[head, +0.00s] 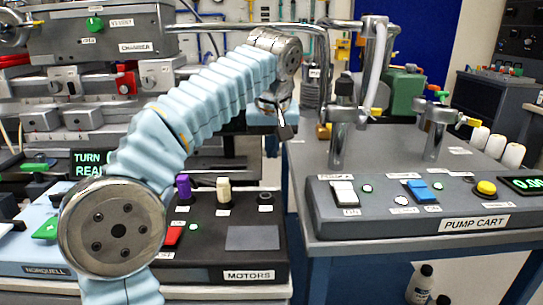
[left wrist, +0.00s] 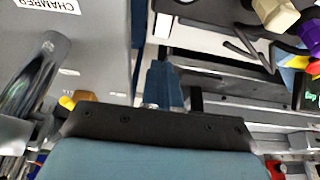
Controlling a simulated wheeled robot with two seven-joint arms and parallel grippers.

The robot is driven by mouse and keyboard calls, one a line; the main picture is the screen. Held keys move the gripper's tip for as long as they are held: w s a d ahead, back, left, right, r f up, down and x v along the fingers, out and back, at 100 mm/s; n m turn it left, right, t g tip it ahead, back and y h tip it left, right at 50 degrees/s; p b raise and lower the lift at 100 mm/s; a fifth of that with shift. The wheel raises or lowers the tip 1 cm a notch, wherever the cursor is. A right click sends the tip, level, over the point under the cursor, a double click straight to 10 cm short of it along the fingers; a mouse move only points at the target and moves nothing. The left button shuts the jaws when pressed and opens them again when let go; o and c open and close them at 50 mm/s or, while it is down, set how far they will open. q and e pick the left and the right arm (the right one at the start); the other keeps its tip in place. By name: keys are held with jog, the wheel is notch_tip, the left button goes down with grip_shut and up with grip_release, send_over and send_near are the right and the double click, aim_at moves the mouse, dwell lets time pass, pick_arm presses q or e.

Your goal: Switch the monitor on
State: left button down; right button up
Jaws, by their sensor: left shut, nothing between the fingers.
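No thing with a readable "monitor" label shows. A dark display (head: 90,162) with green letters, "TURN" and "REA", stands at the left in the head view, partly hidden by my left arm. Below it, a pale blue panel (head: 30,268) marked NORQUELL carries a green switch (head: 47,229). The pump cart's control panel (head: 390,222) has a white rocker (head: 343,191), a blue rocker (head: 418,190), a yellow button (head: 487,188) and a lit readout (head: 520,185). My left gripper (head: 284,130) is shut and empty, above the gap between the two benches. My right gripper is out of view.
The motors box (head: 255,255) carries a purple knob (head: 184,188), a cream knob (head: 223,192) and a red switch (head: 173,235). Metal posts (head: 340,135) and pipes rise from the pump cart. The chamber (head: 100,35) stands at the back left. Bottles (head: 421,284) stand on the floor.

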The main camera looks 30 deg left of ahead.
pick_arm(q)
jog(key=b+x, duration=0.2)
jog(key=x, duration=0.8)
jog(key=shift+s+f, duration=0.15)
jog(key=shift+f, duration=0.75)
